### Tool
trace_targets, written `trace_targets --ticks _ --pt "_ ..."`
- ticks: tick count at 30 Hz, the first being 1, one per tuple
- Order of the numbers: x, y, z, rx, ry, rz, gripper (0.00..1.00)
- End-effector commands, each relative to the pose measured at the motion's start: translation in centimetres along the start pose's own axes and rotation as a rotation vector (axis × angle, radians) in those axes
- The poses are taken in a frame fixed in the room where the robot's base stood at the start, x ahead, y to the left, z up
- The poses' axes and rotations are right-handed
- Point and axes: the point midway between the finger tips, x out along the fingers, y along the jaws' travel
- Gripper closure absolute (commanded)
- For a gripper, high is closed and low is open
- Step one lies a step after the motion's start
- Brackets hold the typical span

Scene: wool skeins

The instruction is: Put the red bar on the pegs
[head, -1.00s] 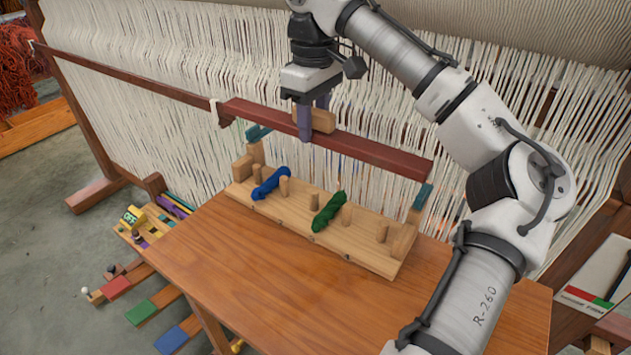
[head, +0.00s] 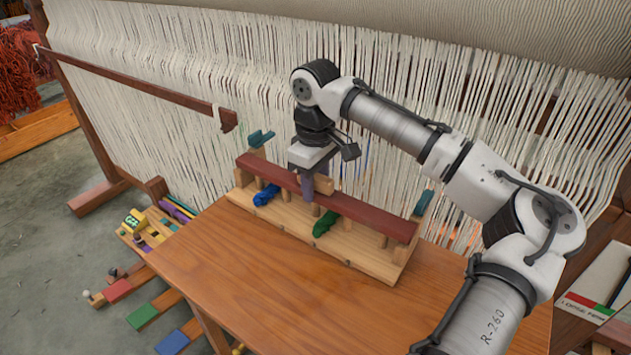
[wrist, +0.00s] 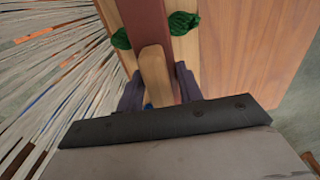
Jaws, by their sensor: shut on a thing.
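My gripper (head: 309,191) is shut on the wooden handle (head: 322,185) of the long red bar (head: 370,217). The bar lies lengthwise along the wooden peg rack (head: 345,257), low over its pegs, with its ends over the end posts. I cannot tell whether it touches the pegs or hangs just above. A blue skein (head: 265,195) and a green skein (head: 325,224) sit on the rack, partly under the bar. In the wrist view the bar (wrist: 147,18) runs away from me, the handle (wrist: 155,70) is between my fingers, and green wool (wrist: 183,22) shows on both sides.
Teal-topped supports (head: 260,138) (head: 423,203) stand behind the rack at both ends. White warp threads (head: 180,110) hang close behind. The wooden table (head: 270,280) is clear in front. Coloured pedals (head: 143,314) lie at lower left.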

Motion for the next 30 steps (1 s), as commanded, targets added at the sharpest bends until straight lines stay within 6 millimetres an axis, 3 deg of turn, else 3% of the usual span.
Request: trace_targets --ticks 5,6,10,22,30 --pt "0.3 0.0 0.0 0.0 0.001 -0.001 0.95" --pt "0.2 0.0 0.0 0.0 0.0 -0.001 0.59" --pt "0.2 0.0 0.0 0.0 0.0 0.0 0.42" --pt "-0.5 0.1 0.0 0.001 0.001 0.001 0.42" --pt "-5.8 0.1 -0.1 0.0 0.002 0.001 0.42"
